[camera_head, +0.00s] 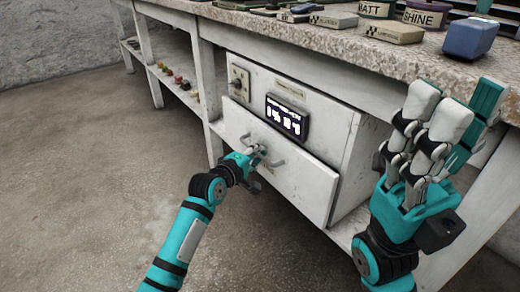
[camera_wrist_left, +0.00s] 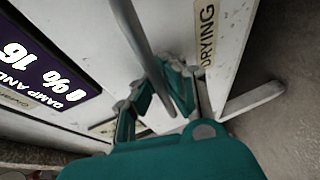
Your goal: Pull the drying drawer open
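The drying drawer (camera_head: 285,180) is a white front low in the bench cabinet, below a dark display; its side shows at the right, and its front seems to stand out from the panel above. Its grey bar handle (camera_head: 275,162) is partly hidden by my left gripper (camera_head: 254,155). In the left wrist view the handle (camera_wrist_left: 142,45) runs between the fingers of the left gripper (camera_wrist_left: 158,90), which look closed around it. A "DRYING" label (camera_wrist_left: 207,35) lies beside it. My right gripper (camera_head: 450,105) is raised at the right, fingers spread and empty.
A dark display (camera_head: 287,116) and a socket plate (camera_head: 239,83) sit on the panel above the drawer. The stone benchtop (camera_head: 300,38) holds several small boxes and tins, and a blue block (camera_head: 470,38) near the right. The concrete floor (camera_head: 90,170) before the drawer is clear.

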